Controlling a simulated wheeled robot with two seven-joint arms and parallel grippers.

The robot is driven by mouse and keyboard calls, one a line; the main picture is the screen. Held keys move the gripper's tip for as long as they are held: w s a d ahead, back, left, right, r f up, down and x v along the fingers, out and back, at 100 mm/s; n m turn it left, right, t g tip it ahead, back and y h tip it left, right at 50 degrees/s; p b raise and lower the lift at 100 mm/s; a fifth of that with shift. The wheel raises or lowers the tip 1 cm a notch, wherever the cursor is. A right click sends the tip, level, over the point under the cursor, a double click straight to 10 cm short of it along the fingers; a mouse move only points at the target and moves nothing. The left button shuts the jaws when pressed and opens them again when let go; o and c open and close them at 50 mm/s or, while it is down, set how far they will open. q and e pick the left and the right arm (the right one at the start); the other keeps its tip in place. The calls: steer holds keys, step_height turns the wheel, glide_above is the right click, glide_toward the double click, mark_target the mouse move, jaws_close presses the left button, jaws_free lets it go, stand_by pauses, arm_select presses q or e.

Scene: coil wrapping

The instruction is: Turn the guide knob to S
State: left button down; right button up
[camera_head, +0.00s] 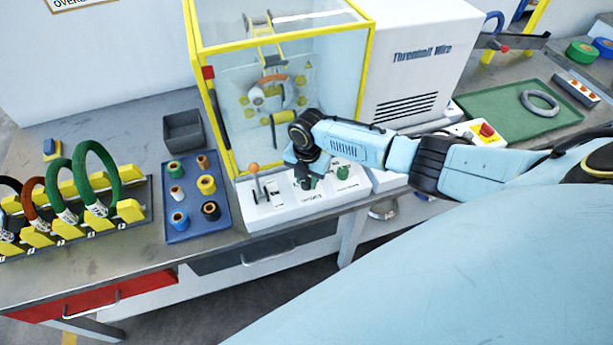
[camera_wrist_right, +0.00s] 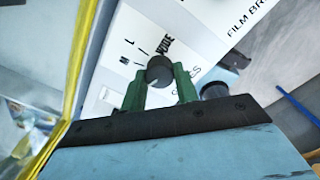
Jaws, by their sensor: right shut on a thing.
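The guide knob (camera_wrist_right: 159,71) is a small dark round knob on a white panel, with the letters L and M printed at its left in the right wrist view. No S can be made out there. My right gripper (camera_wrist_right: 160,84) has its green fingers on either side of the knob and is shut on it. A pale mark shows on the knob's lower part, but I cannot tell its setting. In the head view my right gripper (camera_head: 309,182) reaches down onto the control panel (camera_head: 268,213) and hides the knob. My left gripper is not in view.
A yellow-framed clear enclosure (camera_head: 213,100) stands behind the panel, close to my right arm. A lever with an orange ball (camera_head: 253,168) stands left of the gripper. A blue tray (camera_head: 178,238) of spools and a rack of coils (camera_head: 130,211) stand further left.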

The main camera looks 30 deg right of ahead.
mark_target(307, 181)
stand_by(0.3)
steer(key=o, duration=1)
steer(key=shift+r, duration=0.15)
step_height(307, 181, up, 13)
steer(key=shift+s+r+p, duration=0.1)
steer(key=shift+p, duration=0.3)
